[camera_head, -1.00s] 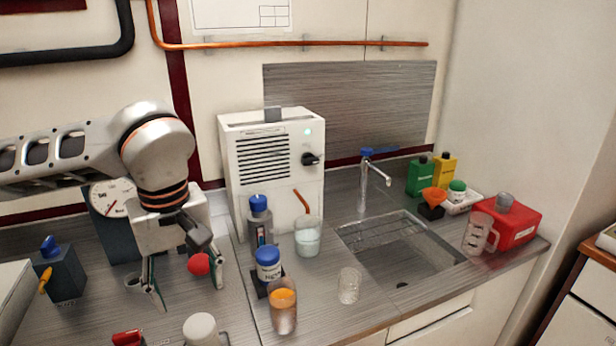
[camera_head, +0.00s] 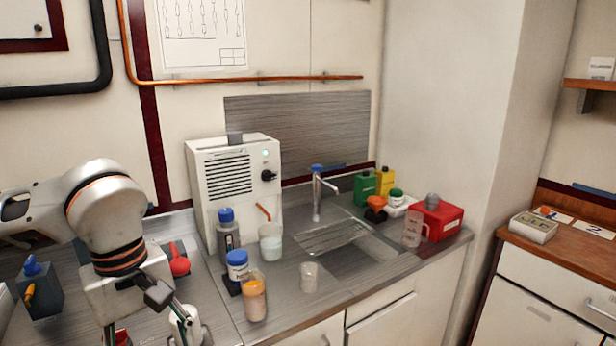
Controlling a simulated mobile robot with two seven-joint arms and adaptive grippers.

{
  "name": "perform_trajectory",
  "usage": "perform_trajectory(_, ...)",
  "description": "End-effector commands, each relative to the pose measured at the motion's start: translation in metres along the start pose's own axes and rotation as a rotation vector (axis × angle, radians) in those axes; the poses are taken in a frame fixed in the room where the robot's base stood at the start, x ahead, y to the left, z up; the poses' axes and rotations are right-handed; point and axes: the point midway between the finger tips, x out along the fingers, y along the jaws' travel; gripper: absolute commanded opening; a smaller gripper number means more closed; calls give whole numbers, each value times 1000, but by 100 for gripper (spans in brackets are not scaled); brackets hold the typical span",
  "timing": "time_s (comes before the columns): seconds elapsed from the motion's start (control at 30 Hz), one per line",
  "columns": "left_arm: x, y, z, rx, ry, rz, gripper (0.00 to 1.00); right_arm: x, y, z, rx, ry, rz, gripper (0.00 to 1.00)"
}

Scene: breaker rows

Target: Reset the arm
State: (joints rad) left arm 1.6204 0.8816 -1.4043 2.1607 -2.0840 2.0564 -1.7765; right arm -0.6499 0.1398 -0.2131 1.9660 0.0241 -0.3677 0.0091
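My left arm comes in from the left and its wrist (camera_head: 115,240) hangs over the left part of the counter. My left gripper (camera_head: 148,328) points down at the bottom edge of the picture. Its two fingers are spread apart, with nothing seen between them, though the tips are near or past the picture edge. A white cylinder (camera_head: 186,326) stands close by the right finger; I cannot tell if they touch. A red knob-like piece (camera_head: 180,264) shows just right of the wrist. My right gripper is not in view.
A white machine (camera_head: 235,185) stands at the wall. In front are a grey blue-capped bottle (camera_head: 228,236), a blue-lidded jar (camera_head: 237,264) and glasses, one with orange contents (camera_head: 254,297). A sink (camera_head: 375,250), red canister (camera_head: 440,218) and wooden-topped drawers (camera_head: 550,275) lie rightward.

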Motion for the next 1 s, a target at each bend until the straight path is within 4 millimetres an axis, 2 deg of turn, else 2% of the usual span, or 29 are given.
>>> perform_trajectory(0.03, 10, 6, 12, 4, -49, 5, 57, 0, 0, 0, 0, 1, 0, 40)
perform_trajectory(0.17, 27, 21, 50, -3, -191, 32, 57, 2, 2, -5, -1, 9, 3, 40)
perform_trajectory(0.37, 44, 50, 132, -64, -521, 76, 57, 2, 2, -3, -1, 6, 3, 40)
perform_trajectory(0.5, 37, 72, 192, -169, -814, 95, 57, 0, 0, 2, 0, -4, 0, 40)
perform_trajectory(0.63, 17, 93, 234, -306, -1096, 94, 57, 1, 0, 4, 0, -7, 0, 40)
perform_trajectory(0.73, -5, 110, 252, -438, -1317, 75, 57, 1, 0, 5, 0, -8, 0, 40)
perform_trajectory(0.83, -26, 129, 257, -592, -1538, 42, 57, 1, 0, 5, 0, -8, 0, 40)
perform_trajectory(0.93, -44, 148, 248, -765, -1756, -5, 57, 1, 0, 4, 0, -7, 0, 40)
perform_trajectory(1.0, -52, 161, 233, -897, -1907, -48, 57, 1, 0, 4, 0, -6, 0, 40)
